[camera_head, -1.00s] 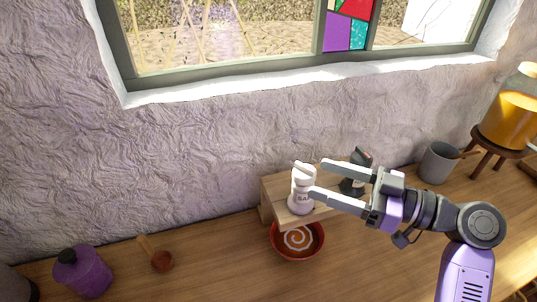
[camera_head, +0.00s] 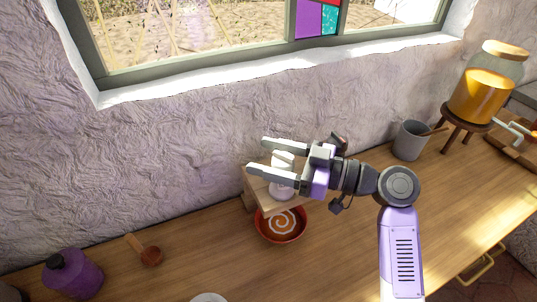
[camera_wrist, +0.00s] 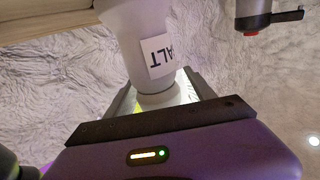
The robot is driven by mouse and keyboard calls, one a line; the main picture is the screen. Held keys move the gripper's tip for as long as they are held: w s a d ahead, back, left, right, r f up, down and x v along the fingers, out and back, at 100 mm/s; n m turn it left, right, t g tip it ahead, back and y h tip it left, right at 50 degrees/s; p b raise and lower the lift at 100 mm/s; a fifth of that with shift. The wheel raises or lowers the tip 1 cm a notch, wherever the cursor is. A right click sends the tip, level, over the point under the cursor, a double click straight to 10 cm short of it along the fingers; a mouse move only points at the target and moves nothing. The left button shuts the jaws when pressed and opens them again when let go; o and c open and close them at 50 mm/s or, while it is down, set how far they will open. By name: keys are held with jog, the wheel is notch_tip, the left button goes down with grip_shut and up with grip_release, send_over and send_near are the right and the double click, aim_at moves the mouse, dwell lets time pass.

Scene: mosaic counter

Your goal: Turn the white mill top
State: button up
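The white mill (camera_head: 281,188) stands upright on a small wooden shelf (camera_head: 250,186) by the wall. Its rounded top (camera_head: 283,160) shows between the fingers of my gripper (camera_head: 256,155). The fingers are spread apart, one on the wall side and one on the near side, with their tips reaching past the mill. In the wrist view the white mill (camera_wrist: 136,40) appears upside down with its label partly visible, and its top (camera_wrist: 168,92) lies between my open fingers (camera_wrist: 160,92). I cannot tell whether either finger touches it.
A dark mill (camera_head: 340,141) stands just right, partly hidden by my gripper. A red bowl with a spiral (camera_head: 281,226) sits in front of the shelf. A grey mug (camera_head: 410,141) and a jar of orange liquid (camera_head: 482,96) are to the right. A purple jar (camera_head: 72,274) is at left.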

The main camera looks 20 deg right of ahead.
grip_shut()
jog(key=shift+w+d+m+t+h+b, duration=0.1)
jog(key=shift+m+t+h+b, duration=0.25)
jog(key=shift+m+t+h, duration=0.3)
jog(key=m+t+h, duration=0.2)
jog(key=h, duration=0.1)
jog(key=shift+w+d, duration=0.15)
jog(key=shift+d, duration=0.05)
jog(key=m+h+p, duration=0.1)
jog(key=h, duration=0.1)
jog(key=m+t+h+p, duration=0.1)
jog(key=shift+w+d+r+m+t+h, duration=0.15)
jog(key=shift+d+r+m+t+h, duration=0.1)
jog(key=shift+d+m+h, duration=0.1)
jog(key=shift+d+f+m+h+p, duration=0.15)
jog(key=shift+m+h+p, duration=0.35)
jog(key=shift+h, duration=0.3)
jog(key=shift+d+h, duration=0.1)
jog(key=shift+h, duration=0.2)
